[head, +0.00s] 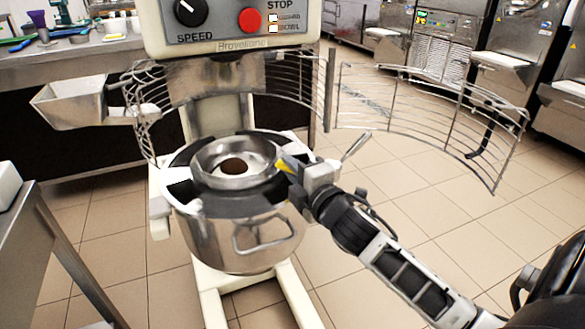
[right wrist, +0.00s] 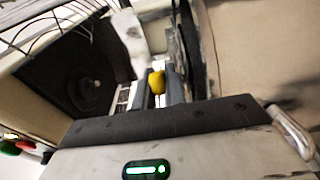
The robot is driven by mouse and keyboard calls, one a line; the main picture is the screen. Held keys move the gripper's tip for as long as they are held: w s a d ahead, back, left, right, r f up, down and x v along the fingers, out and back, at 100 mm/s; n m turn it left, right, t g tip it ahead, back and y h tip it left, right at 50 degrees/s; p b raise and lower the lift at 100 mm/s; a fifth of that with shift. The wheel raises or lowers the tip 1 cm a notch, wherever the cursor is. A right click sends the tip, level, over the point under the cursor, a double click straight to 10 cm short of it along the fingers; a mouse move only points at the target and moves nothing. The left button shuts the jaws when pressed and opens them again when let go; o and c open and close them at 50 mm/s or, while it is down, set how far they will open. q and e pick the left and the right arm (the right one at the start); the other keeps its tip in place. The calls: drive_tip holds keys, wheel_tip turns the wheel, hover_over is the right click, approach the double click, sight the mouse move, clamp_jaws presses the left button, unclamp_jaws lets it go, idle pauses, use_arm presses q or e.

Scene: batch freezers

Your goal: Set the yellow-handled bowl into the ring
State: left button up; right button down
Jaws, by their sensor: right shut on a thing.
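The steel bowl (head: 205,228) is in the head view, upright at the front of the mixer, with a plain steel handle on its front. Its raised round mouth has a brown spot inside. A ring with black and white parts (head: 180,172) surrounds the upper bowl; I cannot tell whether the bowl is fully seated. My right gripper (head: 292,168) is shut on the yellow handle (head: 282,166) at the bowl's right side. The yellow handle also shows between the fingers in the right wrist view (right wrist: 157,82). My left gripper is not in view.
The mixer's control head (head: 240,25) hangs above the bowl. A wire guard (head: 430,100) stands swung open to the right, and a steel chute (head: 70,103) juts left. A steel table edge (head: 20,225) is at lower left. Tiled floor on the right is clear.

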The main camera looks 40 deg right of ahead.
drive_tip(key=shift+f+b, duration=0.35)
idle(0.4)
drive_tip(key=c, duration=1.4)
unclamp_jaws()
drive_tip(key=shift+o, duration=0.2)
drive_tip(key=shift+f, duration=0.3)
drive_tip(key=s+a, duration=0.1)
drive_tip(key=s, duration=1.5)
drive_tip(key=shift+a+r, duration=0.2)
